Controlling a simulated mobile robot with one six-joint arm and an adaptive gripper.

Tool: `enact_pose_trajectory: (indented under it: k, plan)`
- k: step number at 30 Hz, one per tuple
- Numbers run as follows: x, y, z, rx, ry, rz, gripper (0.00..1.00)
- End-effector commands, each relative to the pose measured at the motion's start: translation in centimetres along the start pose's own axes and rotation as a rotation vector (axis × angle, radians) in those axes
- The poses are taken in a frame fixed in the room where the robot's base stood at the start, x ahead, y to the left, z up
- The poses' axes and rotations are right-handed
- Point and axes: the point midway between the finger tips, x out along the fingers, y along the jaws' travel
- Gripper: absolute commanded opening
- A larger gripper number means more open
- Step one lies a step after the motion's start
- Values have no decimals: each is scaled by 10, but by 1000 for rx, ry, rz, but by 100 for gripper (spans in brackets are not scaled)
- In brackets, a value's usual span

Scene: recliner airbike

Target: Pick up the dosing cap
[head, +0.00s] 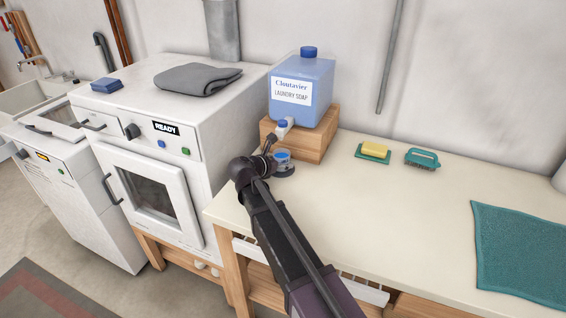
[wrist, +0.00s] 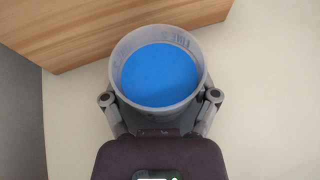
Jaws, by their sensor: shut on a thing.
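The dosing cap (wrist: 198,55) is a round translucent grey cup with blue liquid (wrist: 159,75) inside, seen from above in the wrist view. My gripper (wrist: 160,112) is shut on it, with one finger on each side of the cup. In the head view the cap (head: 283,157) shows with blue inside, at my gripper (head: 272,163), just in front of the wooden block. A dark round shape shows under the cap there. I cannot tell whether the cap touches the counter.
A blue laundry soap jug (head: 301,92) with a spigot (head: 284,126) stands on the wooden block (head: 312,146) behind the cap. A sponge (head: 375,150), a brush (head: 422,158) and a teal towel (head: 520,250) lie to the right. The counter (head: 400,220) between is clear. The white washer (head: 155,200) stands left.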

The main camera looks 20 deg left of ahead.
Motion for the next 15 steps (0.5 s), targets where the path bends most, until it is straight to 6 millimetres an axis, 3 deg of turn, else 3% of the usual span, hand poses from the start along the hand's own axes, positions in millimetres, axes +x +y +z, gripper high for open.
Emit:
enact_pose_trajectory:
  k: [10,15]
  plan:
    - [-13,0,31,0,0,0,44]
    - [-51,-16,13,-2,-1,4,44]
